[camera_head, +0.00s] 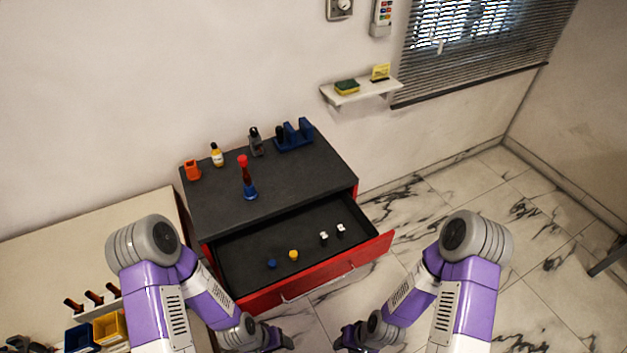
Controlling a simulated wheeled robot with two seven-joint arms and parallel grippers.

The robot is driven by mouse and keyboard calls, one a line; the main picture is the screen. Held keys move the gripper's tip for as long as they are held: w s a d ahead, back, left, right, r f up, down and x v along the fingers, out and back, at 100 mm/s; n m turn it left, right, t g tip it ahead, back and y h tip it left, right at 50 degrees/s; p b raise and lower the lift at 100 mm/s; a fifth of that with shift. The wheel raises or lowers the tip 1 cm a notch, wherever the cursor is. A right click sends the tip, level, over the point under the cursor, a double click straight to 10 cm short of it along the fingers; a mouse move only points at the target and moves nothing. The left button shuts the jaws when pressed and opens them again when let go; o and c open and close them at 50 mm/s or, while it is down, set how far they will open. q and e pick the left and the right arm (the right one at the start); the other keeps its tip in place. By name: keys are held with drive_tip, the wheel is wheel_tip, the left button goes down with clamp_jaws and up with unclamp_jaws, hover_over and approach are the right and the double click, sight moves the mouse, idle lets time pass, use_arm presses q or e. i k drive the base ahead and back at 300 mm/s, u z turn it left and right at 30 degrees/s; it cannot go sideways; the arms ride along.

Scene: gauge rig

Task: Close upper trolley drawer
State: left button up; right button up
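The red trolley has a dark top (290,182). Its upper drawer (372,253) is pulled out toward me, with a red front and a dark inside. In the drawer lie a blue piece (272,264), a yellow piece (294,255) and two white pieces (332,233). My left gripper (283,340) is low in the picture, in front of the drawer's left part. My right gripper (343,341) is to its right, also below the drawer front in the picture. Both look dark and small, and I cannot tell how far their fingers are apart. Neither visibly touches the drawer.
On the trolley top stand an orange holder (192,170), a yellow bottle (217,155), a dark bottle (256,142), a blue rack (295,136) and a red-and-blue tool (247,178). A bench (60,255) with bins is at left.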

sight(242, 257)
drive_tip(key=k, duration=0.5)
drive_tip(key=z, duration=1.35)
drive_tip(key=i, duration=0.7)
drive_tip(key=u, duration=1.65)
